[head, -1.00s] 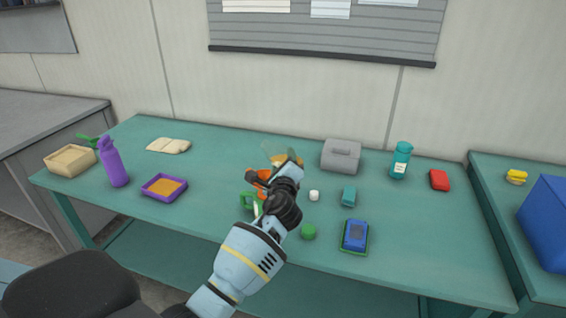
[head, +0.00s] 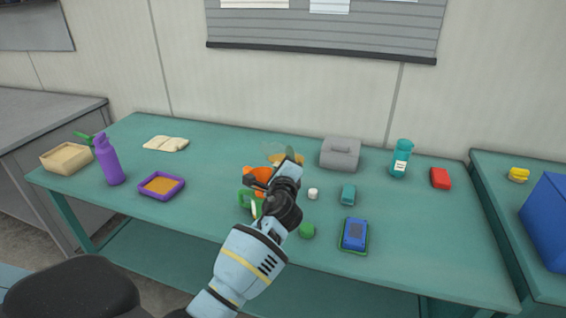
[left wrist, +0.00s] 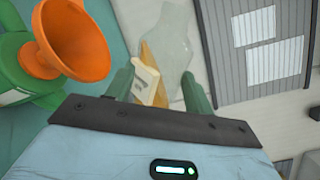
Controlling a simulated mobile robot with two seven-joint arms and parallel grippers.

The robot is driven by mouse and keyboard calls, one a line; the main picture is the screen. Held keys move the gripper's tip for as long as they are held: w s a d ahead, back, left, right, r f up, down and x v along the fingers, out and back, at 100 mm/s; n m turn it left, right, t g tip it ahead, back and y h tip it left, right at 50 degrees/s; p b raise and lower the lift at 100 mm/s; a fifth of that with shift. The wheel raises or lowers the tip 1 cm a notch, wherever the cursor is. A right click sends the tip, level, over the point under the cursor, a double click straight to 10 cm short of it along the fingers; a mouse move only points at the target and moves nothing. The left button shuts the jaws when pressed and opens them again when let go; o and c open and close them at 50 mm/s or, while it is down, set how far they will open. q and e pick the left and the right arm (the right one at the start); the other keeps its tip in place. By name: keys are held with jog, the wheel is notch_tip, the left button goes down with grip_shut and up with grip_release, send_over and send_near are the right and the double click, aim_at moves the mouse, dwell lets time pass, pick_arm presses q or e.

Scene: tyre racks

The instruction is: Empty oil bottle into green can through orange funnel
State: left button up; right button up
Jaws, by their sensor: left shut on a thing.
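The oil bottle (head: 272,149) is translucent with amber oil inside. In the left wrist view the bottle (left wrist: 172,38) shows a cream label and lies between the two fingers. My left gripper (head: 278,171) is shut on it and holds it beside the funnel; its exact tilt is hard to tell. The orange funnel (head: 252,173) sits on top of the green can (head: 245,199), partly hidden by my left arm. The funnel (left wrist: 75,42) and can (left wrist: 22,72) are left of the fingers in the left wrist view. No oil stream shows. My right gripper is out of view.
A white cap (head: 313,194), green round object (head: 307,231), teal block (head: 348,195) and blue item (head: 354,234) lie right of my arm. A purple tray (head: 161,187) and purple bottle (head: 108,161) are left.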

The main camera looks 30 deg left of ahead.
pick_arm(q)
jog(key=shift+w+d+f+n+b, duration=0.15)
jog(key=shift+d+f+n+b, duration=0.05)
jog(key=shift+f+n+b, duration=0.55)
jog(key=shift+d+n, duration=0.1)
jog(key=shift+n, duration=0.25)
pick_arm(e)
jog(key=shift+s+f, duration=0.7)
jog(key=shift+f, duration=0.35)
pick_arm(q)
jog(key=shift+r, duration=0.1)
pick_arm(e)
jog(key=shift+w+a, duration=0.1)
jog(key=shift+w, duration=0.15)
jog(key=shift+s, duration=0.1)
pick_arm(q)
jog(key=shift+w+d+f+n+b, duration=0.15)
jog(key=shift+f+n+b, duration=0.15)
jog(key=shift+n+b, duration=0.55)
jog(key=shift+n, duration=0.45)
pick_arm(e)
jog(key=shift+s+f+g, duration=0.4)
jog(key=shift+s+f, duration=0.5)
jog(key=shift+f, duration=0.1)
pick_arm(q)
jog(key=shift+r, duration=0.1)
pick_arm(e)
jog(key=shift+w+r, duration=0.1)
